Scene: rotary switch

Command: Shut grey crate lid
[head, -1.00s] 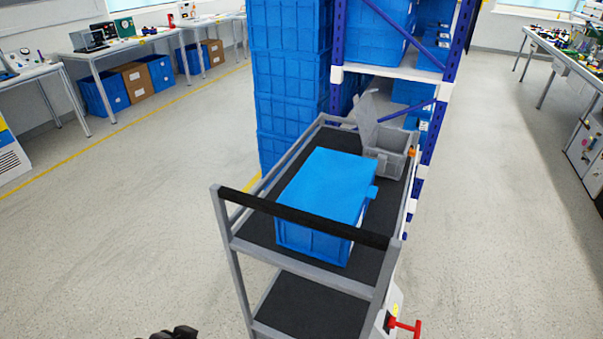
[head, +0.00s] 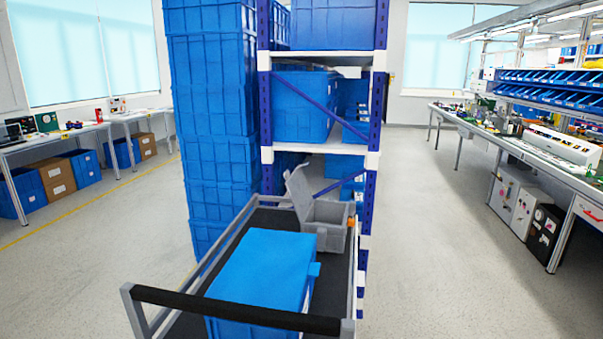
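A small grey crate (head: 330,214) stands at the far end of a cart's top deck. Its grey lid (head: 299,193) is open and stands up, tilted, at the crate's left side. The crate's inside is mostly hidden from this angle. Neither of my grippers is in view.
A closed blue crate (head: 262,272) sits on the cart (head: 240,221) in front of the grey crate. The cart's black handle bar (head: 230,310) is nearest me. Blue crates (head: 208,130) and a shelf rack (head: 264,110) stand behind. Floor (head: 430,240) is clear at right.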

